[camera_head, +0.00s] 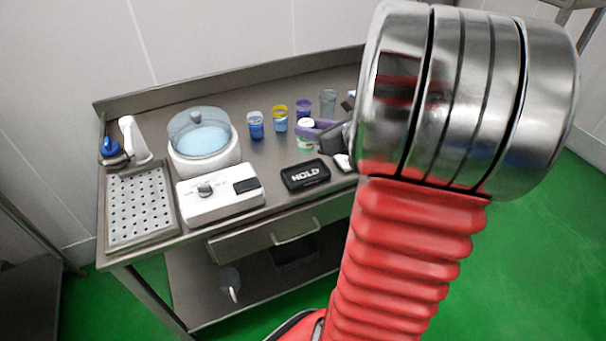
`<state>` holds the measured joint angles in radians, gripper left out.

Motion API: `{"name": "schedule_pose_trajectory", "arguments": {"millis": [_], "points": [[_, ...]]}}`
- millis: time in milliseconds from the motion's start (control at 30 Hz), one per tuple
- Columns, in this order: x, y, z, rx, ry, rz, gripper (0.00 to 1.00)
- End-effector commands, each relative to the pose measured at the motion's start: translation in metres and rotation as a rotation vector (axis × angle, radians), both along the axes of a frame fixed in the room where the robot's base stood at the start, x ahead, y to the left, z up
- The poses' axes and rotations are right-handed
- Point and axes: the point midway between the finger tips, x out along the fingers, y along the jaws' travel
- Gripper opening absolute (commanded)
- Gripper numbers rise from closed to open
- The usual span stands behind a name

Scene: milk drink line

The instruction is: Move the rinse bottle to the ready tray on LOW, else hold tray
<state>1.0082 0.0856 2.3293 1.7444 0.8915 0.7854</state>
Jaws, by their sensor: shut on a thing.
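My gripper (325,134) is mostly hidden behind my red arm; a dark part and purple finger parts show. It is shut on a small white-lidded container with a green band (305,145), which may be the rinse bottle. I cannot tell whether the container touches the table. The black hold tray (305,186), lettered HOLD in white, lies in front of it near the table's front edge. No ready tray can be made out; my arm covers the table's right part. A white box with a knob and a dark panel (218,198) stands left of the hold tray; no reading is legible.
Behind the held container stand a blue cup (255,129), a yellow-rimmed cup (280,123), a purple cup (303,107) and a clear grey cup (328,101). A domed white pot (203,150), a perforated drip tray (140,207) and a white jug (134,140) fill the left.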

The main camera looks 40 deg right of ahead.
Motion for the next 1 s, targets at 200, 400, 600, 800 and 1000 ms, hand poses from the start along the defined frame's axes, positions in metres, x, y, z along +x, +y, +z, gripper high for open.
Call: {"name": "schedule_pose_trajectory", "arguments": {"millis": [200,400,600,800,1000], "points": [[0.001,0.001,-0.011,0.003,0.002,0.003,0.06],[0.001,0.002,-0.041,0.005,0.002,0.003,0.06],[0.001,0.001,-0.058,0.002,0.0,0.004,0.06],[0.001,0.002,-0.058,0.0,-0.001,0.004,0.06],[0.002,0.002,-0.061,0.002,0.0,0.005,0.06]]}}
